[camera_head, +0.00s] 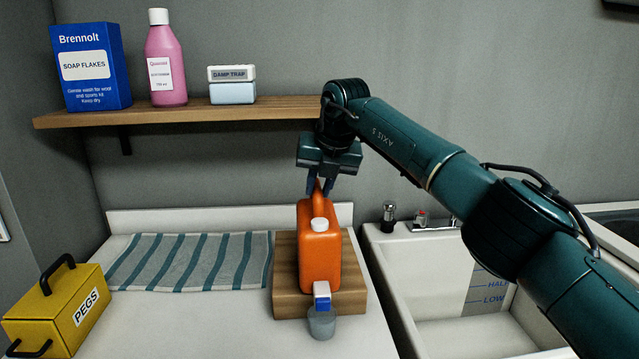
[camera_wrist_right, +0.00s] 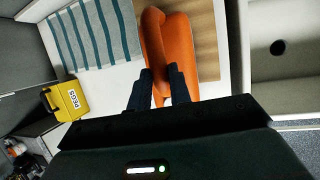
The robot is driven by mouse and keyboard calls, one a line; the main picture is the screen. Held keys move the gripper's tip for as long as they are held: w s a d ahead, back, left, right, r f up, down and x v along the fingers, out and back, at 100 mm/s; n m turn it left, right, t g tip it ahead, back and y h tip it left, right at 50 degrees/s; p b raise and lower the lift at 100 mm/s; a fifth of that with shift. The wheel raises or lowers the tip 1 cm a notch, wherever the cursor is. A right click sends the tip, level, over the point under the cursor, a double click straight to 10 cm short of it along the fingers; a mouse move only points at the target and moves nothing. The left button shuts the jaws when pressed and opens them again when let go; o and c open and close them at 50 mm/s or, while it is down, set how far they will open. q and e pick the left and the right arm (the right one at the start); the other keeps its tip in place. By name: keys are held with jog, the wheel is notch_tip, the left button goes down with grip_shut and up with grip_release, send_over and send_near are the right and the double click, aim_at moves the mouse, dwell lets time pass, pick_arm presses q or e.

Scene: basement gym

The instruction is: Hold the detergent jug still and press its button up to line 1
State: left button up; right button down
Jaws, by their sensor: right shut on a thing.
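The orange detergent jug (camera_head: 319,258) stands on a wooden block on the counter, with a white cap on top. Its white spout with a blue button (camera_head: 322,303) faces the front, above a grey translucent cup (camera_head: 321,323). No line on the cup can be made out. My right gripper (camera_head: 319,190) comes from above and is shut on the jug's handle at the top rear. In the right wrist view, its dark fingers (camera_wrist_right: 155,88) sit on either side of the orange handle. My left gripper is in neither view.
A yellow pegs box (camera_head: 52,312) stands at the left, and a striped towel (camera_head: 190,262) lies beside the wooden block (camera_head: 287,283). A sink (camera_head: 400,270) is to the right. A shelf (camera_head: 200,112) with soap flakes, a pink bottle and a damp trap hangs above.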

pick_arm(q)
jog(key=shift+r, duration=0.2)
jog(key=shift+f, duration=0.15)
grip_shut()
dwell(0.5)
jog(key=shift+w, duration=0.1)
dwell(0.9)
